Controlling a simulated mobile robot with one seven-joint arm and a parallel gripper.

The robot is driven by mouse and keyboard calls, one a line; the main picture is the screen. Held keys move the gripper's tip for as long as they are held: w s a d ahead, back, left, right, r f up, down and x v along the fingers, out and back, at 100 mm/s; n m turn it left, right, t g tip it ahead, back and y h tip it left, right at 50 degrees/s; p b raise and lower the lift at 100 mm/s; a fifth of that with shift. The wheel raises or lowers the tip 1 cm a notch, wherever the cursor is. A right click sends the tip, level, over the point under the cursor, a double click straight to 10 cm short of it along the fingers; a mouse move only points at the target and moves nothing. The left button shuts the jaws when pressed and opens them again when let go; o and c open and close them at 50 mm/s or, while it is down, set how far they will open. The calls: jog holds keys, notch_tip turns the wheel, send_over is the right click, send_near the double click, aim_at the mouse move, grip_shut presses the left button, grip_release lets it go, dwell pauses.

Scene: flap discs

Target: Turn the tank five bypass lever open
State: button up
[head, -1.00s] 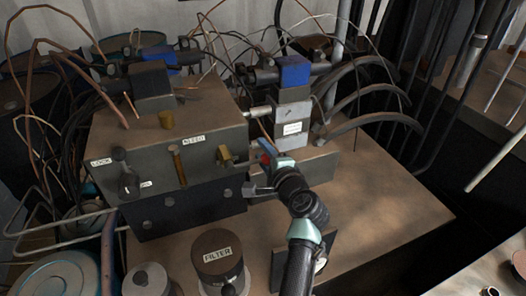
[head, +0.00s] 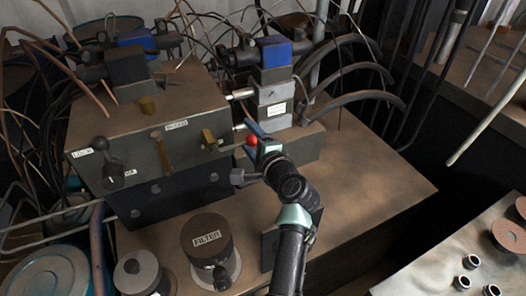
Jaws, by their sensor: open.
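A red ball knob (head: 251,140), which may be the end of the bypass lever, shows at the right side of the dark valve block (head: 190,95). Its rod and how far it is turned are mostly hidden by my gripper. My gripper (head: 256,141) is open, with its blue-grey fingers right by the red knob. I cannot tell whether they touch it. A grey valve body (head: 272,97) with a blue cap stands just behind; the writing on its white label is too small to read. No tag reading tank five is legible.
A black-handled lever (head: 108,160) by the LOCK label and a brass lever (head: 162,150) under BLEED are on the block's front. A FILTER canister (head: 207,240) stands in front. Hoses (head: 350,80) crowd the back. The brown bench top (head: 385,190) is clear at right.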

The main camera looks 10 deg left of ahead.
jog(key=v, duration=1.1)
jog(key=shift+s+d, duration=0.2)
jog(key=shift+s, duration=0.1)
